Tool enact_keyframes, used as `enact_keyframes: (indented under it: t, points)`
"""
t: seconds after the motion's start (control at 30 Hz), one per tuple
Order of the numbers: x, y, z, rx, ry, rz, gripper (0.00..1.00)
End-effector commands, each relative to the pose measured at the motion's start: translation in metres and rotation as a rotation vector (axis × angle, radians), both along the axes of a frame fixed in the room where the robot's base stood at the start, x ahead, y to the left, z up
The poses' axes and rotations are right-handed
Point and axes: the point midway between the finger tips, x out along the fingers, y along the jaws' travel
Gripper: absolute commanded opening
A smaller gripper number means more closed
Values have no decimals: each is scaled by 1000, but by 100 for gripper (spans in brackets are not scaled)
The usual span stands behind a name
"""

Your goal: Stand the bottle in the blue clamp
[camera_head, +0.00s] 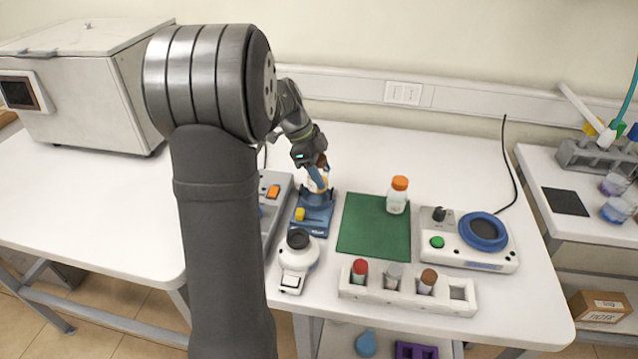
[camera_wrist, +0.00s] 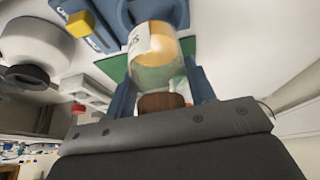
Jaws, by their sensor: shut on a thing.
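The bottle (camera_head: 318,183) is clear with a pale label, amber contents and a brown cap. It also shows in the wrist view (camera_wrist: 155,72), between my two blue fingers. My gripper (camera_head: 316,179) is shut on the bottle over the back part of the blue clamp (camera_head: 313,219). The clamp has a yellow knob and also shows at the top of the wrist view (camera_wrist: 92,32). The bottle looks tilted in the head view. Its lower end is partly hidden, and I cannot tell whether it touches the clamp.
A green mat (camera_head: 375,238) lies right of the clamp, with an orange-capped bottle (camera_head: 398,195) on it. A white device (camera_head: 298,262) stands in front, and a grey device with an orange switch (camera_head: 275,205) stands left. A white rack (camera_head: 408,299) holds several bottles.

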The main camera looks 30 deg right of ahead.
Motion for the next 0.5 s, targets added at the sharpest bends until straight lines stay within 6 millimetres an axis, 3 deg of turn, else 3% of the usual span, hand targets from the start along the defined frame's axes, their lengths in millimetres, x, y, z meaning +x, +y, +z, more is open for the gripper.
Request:
enact_keyframes:
  t: [0.17,0.4,0.5]
  points:
    - [6,2,-8,0,0,1,23]
    - [6,2,-41,1,1,1,23]
    - [6,2,-44,0,-1,0,23]
